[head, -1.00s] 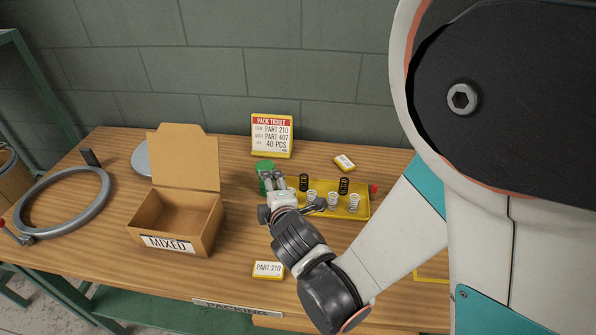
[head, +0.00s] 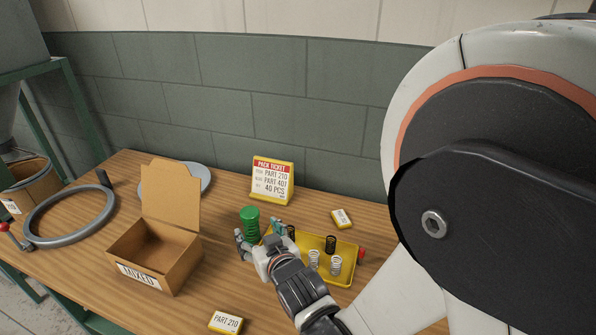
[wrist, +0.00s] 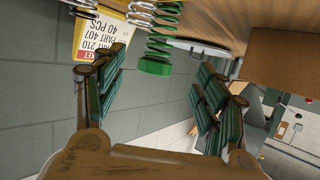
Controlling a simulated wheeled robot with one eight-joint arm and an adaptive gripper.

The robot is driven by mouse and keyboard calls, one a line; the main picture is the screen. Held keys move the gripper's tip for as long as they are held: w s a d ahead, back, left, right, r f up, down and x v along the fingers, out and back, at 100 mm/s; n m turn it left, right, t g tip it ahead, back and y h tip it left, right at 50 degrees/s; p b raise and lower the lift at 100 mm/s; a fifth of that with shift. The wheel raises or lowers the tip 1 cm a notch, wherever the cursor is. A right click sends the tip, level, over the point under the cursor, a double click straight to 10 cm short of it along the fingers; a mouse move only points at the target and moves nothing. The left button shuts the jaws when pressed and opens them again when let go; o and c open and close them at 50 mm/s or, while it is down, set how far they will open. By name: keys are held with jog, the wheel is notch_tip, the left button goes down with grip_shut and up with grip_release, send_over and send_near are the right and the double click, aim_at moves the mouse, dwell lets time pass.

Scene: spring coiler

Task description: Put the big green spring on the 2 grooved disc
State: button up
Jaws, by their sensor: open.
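The big green spring (head: 250,226) stands upright at the left end of the yellow tray, with a solid green top. It shows inverted in the wrist view (wrist: 157,49). My gripper (head: 258,236) is open and empty, low on the near side of the spring. In the wrist view its fingers (wrist: 160,95) are spread wide, with the spring beyond them; contact cannot be told. A pale grey-blue disc (head: 196,178) lies behind the cardboard box, partly hidden by its lid. I cannot make out grooves on it.
The yellow tray (head: 345,277) holds black and white springs; my gripper hides part of it. The open MIXED box (head: 158,254) stands between spring and disc side. A pack ticket (head: 272,181) stands behind. A grey ring (head: 62,238) lies left. Bare wood lies around the box.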

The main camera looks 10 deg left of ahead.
aim_at(253, 223)
jog(key=x, duration=0.4)
jog(key=shift+r+b+x, duration=0.1)
jog(key=shift+b+x, duration=0.5)
jog(key=shift+x, duration=0.65)
jog(key=shift+r+b+x, duration=0.15)
jog(key=shift+b+x, duration=0.4)
jog(key=shift+x, duration=0.75)
jog(key=shift+w+d, duration=0.1)
jog(key=c, duration=1.4)
jog(key=shift+r, duration=0.1)
